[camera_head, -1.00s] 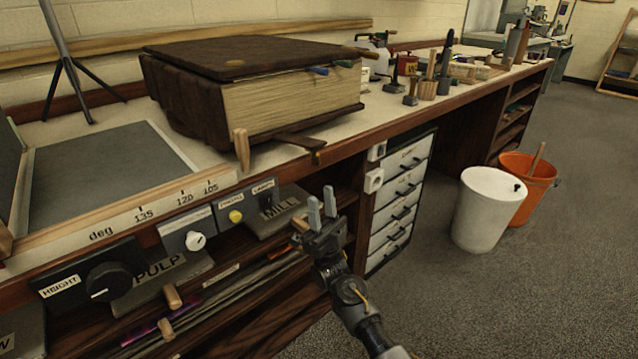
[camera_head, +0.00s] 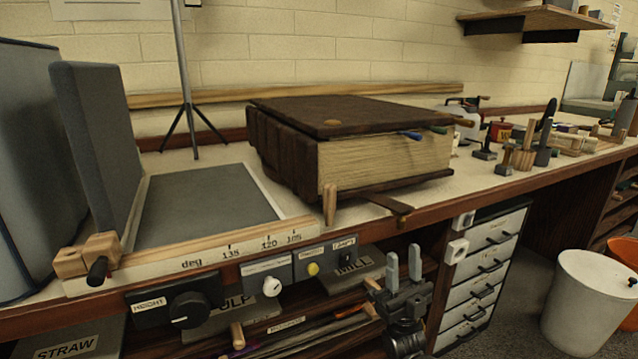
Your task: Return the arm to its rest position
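My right gripper (camera_head: 403,270) is in front of the workbench, below its front edge. Its two grey fingers point up and stand apart, with nothing between them. Behind it is the dark shelf space under the bench. A large dark-brown bound book (camera_head: 335,113) lies on the bench above and left of it, apart from the gripper. My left gripper is not in view.
A grey tilting board with a wooden degree scale (camera_head: 200,260) is at the left of the bench (camera_head: 480,178). Control knobs (camera_head: 190,309) stick out below the edge. White drawers (camera_head: 484,264) and a white bin (camera_head: 588,300) stand to the right. Floor between is open.

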